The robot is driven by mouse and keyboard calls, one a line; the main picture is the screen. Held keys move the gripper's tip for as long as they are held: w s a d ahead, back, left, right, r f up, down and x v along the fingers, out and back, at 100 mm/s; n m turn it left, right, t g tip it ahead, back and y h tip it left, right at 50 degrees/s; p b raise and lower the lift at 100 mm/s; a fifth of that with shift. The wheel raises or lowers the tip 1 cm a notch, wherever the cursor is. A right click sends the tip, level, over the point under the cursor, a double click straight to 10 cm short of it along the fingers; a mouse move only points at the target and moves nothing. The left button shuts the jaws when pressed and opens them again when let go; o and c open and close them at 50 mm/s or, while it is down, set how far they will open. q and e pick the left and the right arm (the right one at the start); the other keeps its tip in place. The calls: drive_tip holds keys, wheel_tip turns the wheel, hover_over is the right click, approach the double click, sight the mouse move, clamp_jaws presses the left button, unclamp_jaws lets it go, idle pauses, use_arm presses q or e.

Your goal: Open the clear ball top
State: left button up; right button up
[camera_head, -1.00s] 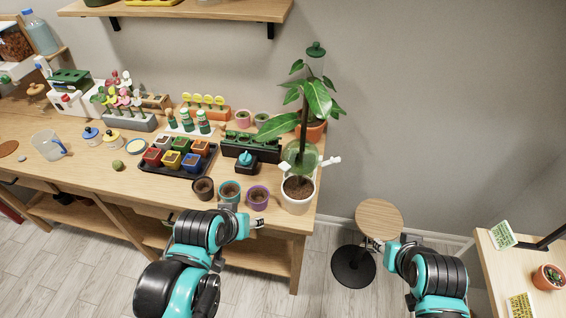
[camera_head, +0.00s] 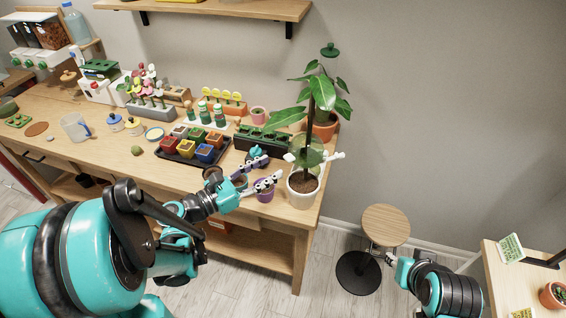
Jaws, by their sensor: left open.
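The clear ball (camera_head: 312,160) sits around the stem of the tall plant (camera_head: 321,95), just above its white pot (camera_head: 303,189). A white tab sticks out on its left side and a longer white piece on its right. I cannot tell from here whether its halves are fully closed. My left gripper (camera_head: 273,168) is open and empty, just left of the ball and the white pot, its fingers pointing right toward them. My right gripper (camera_head: 386,258) is low beside the stool, apart from the plant; its fingers are too small to read.
A purple pot (camera_head: 264,191) stands under my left gripper. A dark seedling tray (camera_head: 262,141) and a tray of coloured pots (camera_head: 178,157) lie behind and left. The round stool (camera_head: 386,224) stands right of the table. The wall space right of the plant is clear.

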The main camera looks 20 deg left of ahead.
sight(286, 160)
use_arm(q)
drive_tip(key=x, duration=0.5)
drive_tip(key=shift+w+d+b, duration=0.1)
drive_tip(key=shift+d+b, duration=0.1)
drive_tip(key=shift+b, duration=0.15)
clamp_jaws()
